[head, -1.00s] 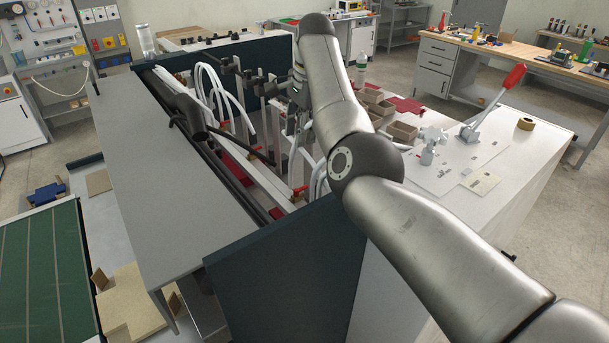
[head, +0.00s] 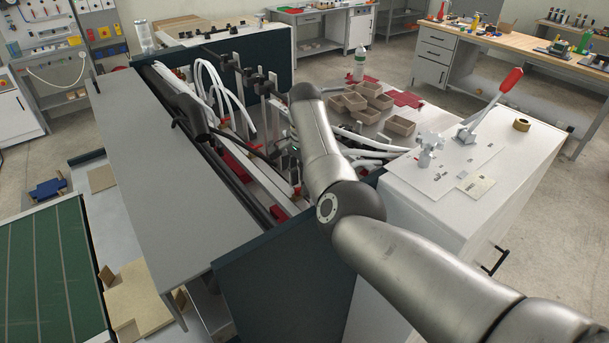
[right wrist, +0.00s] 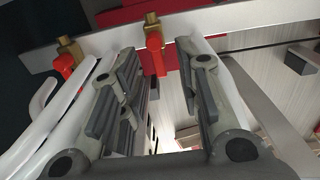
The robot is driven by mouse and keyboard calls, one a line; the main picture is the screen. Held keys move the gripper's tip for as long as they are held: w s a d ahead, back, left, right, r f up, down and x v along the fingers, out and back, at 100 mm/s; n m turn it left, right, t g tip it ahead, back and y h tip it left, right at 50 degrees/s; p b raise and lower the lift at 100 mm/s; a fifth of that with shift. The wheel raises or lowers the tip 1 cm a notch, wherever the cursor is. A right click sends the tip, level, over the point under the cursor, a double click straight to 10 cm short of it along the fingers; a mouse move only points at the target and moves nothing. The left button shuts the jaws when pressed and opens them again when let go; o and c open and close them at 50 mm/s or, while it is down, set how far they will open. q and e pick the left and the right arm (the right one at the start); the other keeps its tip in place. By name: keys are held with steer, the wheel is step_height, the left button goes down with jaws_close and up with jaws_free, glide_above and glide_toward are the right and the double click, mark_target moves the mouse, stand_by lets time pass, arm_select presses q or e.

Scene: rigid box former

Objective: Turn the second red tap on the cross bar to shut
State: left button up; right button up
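In the right wrist view, a pale cross bar (right wrist: 235,18) runs across the top. A red tap (right wrist: 155,56) with a brass body sits on it, its handle pointing down in the picture. A second red-handled tap (right wrist: 65,64) is to its left. My right gripper (right wrist: 161,66) is open. Small red taps (head: 257,147) show there beside the white hoses. My left gripper is not in view.
White hoses (right wrist: 50,125) run close beside the left finger. In the head view, dark posts (head: 238,72) and hoses crowd the opening. A grey panel (head: 165,180) lies left; a white top with a red lever (head: 510,80) and several brown trays (head: 400,125) stand right.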

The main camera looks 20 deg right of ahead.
steer(key=shift+d+f, duration=0.1)
jaws_close()
stand_by(0.4)
steer(key=s+m, duration=0.1)
steer(key=m, duration=0.8)
steer(key=s+m, duration=0.1)
steer(key=m, duration=0.3)
steer(key=shift+s+a+m, duration=0.3)
steer(key=shift+a, duration=0.1)
steer(key=shift+s+a+m, duration=0.15)
steer(key=shift+a+m, duration=0.05)
steer(key=shift+m, duration=0.9)
steer(key=shift+s+a+m, duration=0.1)
steer(key=shift+a+m, duration=0.05)
steer(key=shift+m, duration=0.95)
